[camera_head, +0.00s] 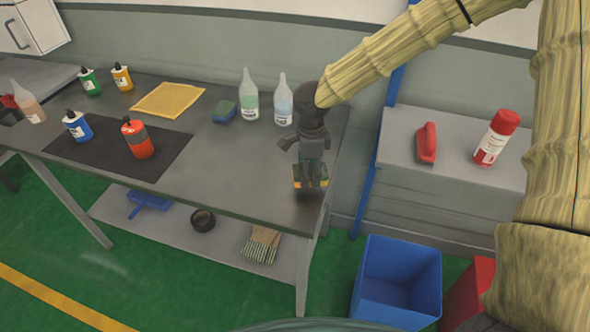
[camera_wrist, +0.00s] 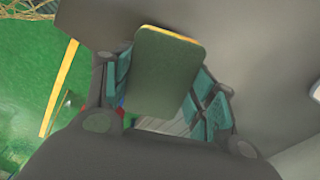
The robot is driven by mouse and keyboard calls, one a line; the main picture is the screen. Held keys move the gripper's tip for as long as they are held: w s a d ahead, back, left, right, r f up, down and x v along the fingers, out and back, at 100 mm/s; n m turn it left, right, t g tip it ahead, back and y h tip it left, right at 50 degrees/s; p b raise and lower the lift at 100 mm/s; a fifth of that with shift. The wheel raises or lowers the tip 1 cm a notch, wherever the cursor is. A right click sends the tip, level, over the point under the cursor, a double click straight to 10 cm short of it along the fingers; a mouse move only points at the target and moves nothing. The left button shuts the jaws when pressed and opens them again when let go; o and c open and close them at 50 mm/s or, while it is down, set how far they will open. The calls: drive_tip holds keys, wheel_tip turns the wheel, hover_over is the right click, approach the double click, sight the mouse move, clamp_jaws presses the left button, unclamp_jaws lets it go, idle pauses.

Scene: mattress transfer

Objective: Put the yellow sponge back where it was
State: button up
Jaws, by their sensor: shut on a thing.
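My gripper (camera_head: 311,172) is shut on the yellow sponge (camera_head: 303,181), which shows a dark green side and a yellow edge. It is over the right front part of the grey table (camera_head: 235,175). In the wrist view the sponge (camera_wrist: 165,75) sits between the two fingers, its green face toward the camera and a thin yellow rim at its top. I cannot tell whether the sponge touches the tabletop or is just above it. A blue-green sponge (camera_head: 224,111) lies farther back on the table.
A yellow cloth (camera_head: 168,100) and a dark mat (camera_head: 88,150) with bottles lie to the left. The table's middle front is clear. A blue bin (camera_head: 398,278) stands on the floor at right, below a side bench (camera_head: 455,168).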

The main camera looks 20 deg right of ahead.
drive_tip(key=w+a, duration=0.2)
drive_tip(key=w+a+p, duration=0.1)
drive_tip(key=shift+w+a+f, duration=0.1)
drive_tip(key=shift+w+f, duration=0.15)
drive_tip(key=shift+w, duration=0.1)
drive_tip(key=shift+s+f+p, duration=0.1)
drive_tip(key=shift+f+p, duration=0.6)
drive_tip(key=shift+f, duration=1.05)
drive_tip(key=o, duration=0.9)
drive_tip(key=shift+r, duration=0.1)
wheel_tip(320, 180, up, 12)
drive_tip(key=b, duration=0.3)
